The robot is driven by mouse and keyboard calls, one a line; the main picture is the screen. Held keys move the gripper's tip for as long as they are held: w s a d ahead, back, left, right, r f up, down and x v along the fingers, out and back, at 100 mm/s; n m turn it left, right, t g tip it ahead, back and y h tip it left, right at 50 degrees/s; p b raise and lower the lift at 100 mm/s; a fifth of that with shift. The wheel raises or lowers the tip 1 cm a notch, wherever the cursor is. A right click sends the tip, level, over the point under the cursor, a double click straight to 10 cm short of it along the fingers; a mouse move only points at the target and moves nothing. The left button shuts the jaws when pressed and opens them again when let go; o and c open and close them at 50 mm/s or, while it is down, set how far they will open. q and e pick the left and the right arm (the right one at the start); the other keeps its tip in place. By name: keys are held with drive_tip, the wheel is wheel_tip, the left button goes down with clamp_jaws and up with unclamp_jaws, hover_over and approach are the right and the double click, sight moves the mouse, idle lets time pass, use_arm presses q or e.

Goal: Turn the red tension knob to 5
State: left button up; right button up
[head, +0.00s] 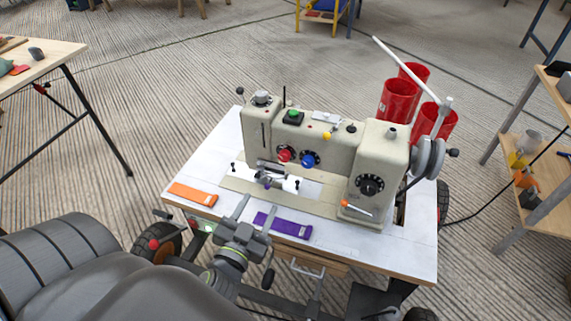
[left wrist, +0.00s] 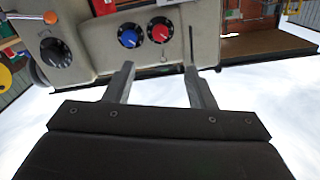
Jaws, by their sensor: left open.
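The red tension knob (head: 284,155) is on the front of the beige sewing machine (head: 330,145), just left of a blue knob (head: 309,159). In the left wrist view the red knob (left wrist: 160,30) shows beyond my fingertips, with the blue knob (left wrist: 130,37) to its left. Both have white marks on dark dials; the numbers are too small to read. My left gripper (head: 260,205) is open and empty, in front of the machine at the table's near side. In the left wrist view its fingers (left wrist: 160,72) are apart, not touching the knob. My right gripper is not in view.
The white table (head: 200,172) carries an orange strip (head: 193,194) and a purple strip (head: 283,224) near its front edge. A large black dial (head: 369,186) and an orange-tipped lever (head: 357,207) are on the machine's right. Red cylinders (head: 398,100) stand behind its right end.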

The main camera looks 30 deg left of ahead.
sight(283, 159)
use_arm(q)
drive_tip(key=x, duration=1.5)
drive_tip(key=shift+w+a+p, duration=0.2)
drive_tip(key=shift+w+p, duration=0.15)
drive_tip(key=shift+p, duration=0.05)
drive_tip(key=shift+c, duration=0.3)
drive_tip(key=shift+f, duration=0.1)
drive_tip(key=c, duration=0.9)
